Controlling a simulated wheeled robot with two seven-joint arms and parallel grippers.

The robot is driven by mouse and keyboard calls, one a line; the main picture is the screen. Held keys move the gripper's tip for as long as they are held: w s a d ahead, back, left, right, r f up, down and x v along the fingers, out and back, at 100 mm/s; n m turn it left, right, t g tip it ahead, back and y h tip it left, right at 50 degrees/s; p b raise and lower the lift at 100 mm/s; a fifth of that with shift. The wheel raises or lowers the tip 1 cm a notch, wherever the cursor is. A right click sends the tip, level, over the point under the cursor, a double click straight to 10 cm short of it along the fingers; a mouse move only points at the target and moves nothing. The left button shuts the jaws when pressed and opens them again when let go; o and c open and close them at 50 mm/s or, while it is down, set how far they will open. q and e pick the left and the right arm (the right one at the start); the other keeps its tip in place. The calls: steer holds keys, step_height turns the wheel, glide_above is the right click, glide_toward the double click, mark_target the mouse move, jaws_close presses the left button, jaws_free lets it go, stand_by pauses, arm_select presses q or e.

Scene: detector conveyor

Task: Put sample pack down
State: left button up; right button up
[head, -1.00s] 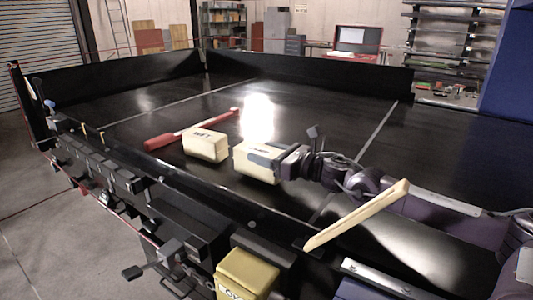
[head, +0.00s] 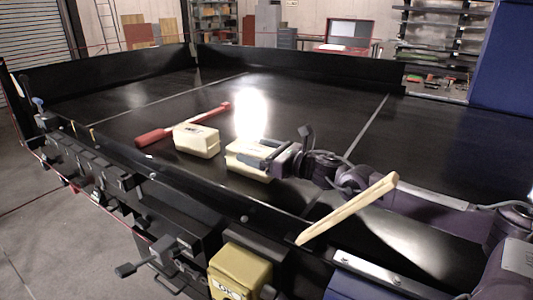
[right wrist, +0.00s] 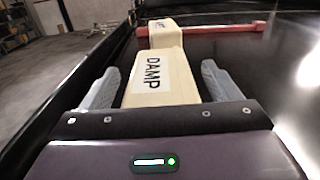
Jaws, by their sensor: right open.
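A cream sample pack (head: 236,162) rests on the black conveyor surface (head: 180,95). In the right wrist view this pack (right wrist: 155,78) shows the label "DAMP". My right gripper (head: 258,153) is around it, with a grey finger on each side. In the right wrist view the gripper (right wrist: 157,85) is open, with gaps between the fingers and the pack. A second cream pack (head: 196,143) sits just to the left in the head view; its label is too small to read. My left gripper is not in view.
A red-handled tool (head: 156,136) lies behind the second pack. A pale wooden stick (head: 350,207) slants across the near edge, in front of my right arm. A yellow labelled box (head: 240,268) stands at the front.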

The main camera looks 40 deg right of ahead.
steer(key=shift+s+d+f, duration=0.1)
steer(key=shift+s+d, duration=0.5)
steer(key=shift+s, duration=0.15)
steer(key=shift+s+a, duration=0.15)
steer(key=shift+s, duration=0.4)
steer(key=shift+v, duration=2.45)
